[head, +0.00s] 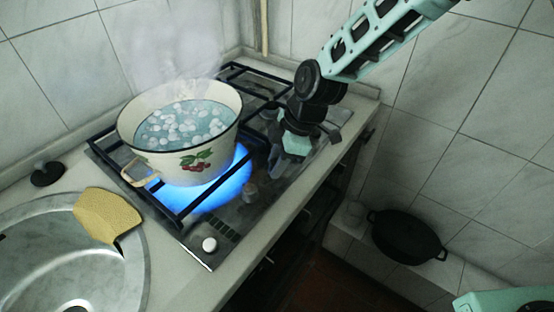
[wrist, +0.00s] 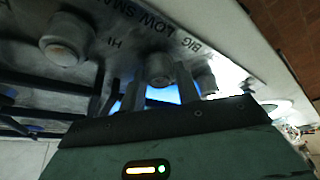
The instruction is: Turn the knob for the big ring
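In the wrist view, a round grey knob (wrist: 160,68) on the stove panel shows between the two finger tips of my gripper (wrist: 160,80). The fingers stand apart, one on each side of it; whether they touch it I cannot tell. The printed word BIG is near this knob, and LOW SMALL is beside it. A second knob (wrist: 66,40) is at the upper left. In the head view my gripper (head: 291,166) points down over the right part of the stove (head: 225,225). A pale knob (head: 209,244) and a metal knob (head: 249,192) show on the panel.
A cream enamel pot (head: 190,155) with cherries stands on the left burner over a large blue flame, its water bubbling and steaming. A black pot (head: 405,236) sits low at the right.

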